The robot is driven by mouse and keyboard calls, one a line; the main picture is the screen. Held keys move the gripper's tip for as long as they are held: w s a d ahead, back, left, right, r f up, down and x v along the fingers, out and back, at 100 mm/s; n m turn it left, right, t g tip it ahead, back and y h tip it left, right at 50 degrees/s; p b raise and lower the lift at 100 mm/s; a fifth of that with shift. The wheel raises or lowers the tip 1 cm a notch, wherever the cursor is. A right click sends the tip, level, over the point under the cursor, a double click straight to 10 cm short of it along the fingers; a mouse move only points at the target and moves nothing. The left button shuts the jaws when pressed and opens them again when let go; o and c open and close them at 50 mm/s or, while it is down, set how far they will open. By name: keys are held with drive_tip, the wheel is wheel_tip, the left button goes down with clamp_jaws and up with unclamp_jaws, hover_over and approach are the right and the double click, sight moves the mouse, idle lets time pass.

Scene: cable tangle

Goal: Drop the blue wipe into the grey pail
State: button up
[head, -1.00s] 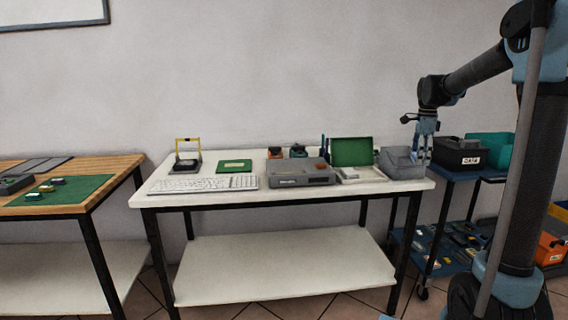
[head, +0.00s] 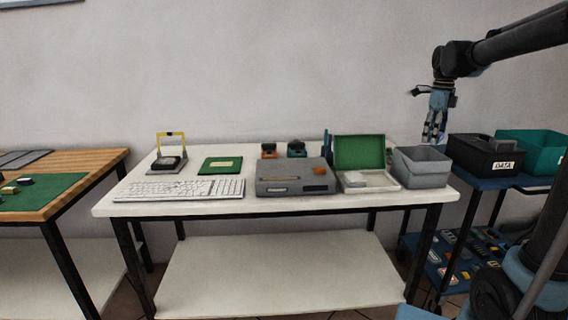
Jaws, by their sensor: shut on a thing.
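The grey pail (head: 424,177), an open-topped grey box, stands upright at the right end of the white table. My gripper (head: 432,138) points down near the pail's back right rim in the picture. Its fingers are close together, shut on the blue wipe, which is hard to tell apart from the bluish fingers. I cannot tell from this one view whether the gripper is over the pail's opening or behind it. The pail's inside shows only in part, and I see nothing in it.
On the white table (head: 130,208) stand a grey device (head: 290,180), an open green-lidded case (head: 360,152), a keyboard (head: 180,189) and a yellow-framed stand (head: 170,155). A black DATA box (head: 484,156) and a teal bin (head: 535,150) stand on a blue cart right of the pail.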

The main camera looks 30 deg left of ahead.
drive_tip(key=shift+s+a+f, duration=0.1)
drive_tip(key=shift+a+f, duration=0.1)
drive_tip(key=shift+f, duration=1.15)
drive_tip(key=shift+a+f, duration=0.15)
drive_tip(key=shift+f, duration=1.2)
drive_tip(key=o, duration=1.2)
wheel_tip(320, 180, up, 12)
drive_tip(key=shift+f, duration=0.1)
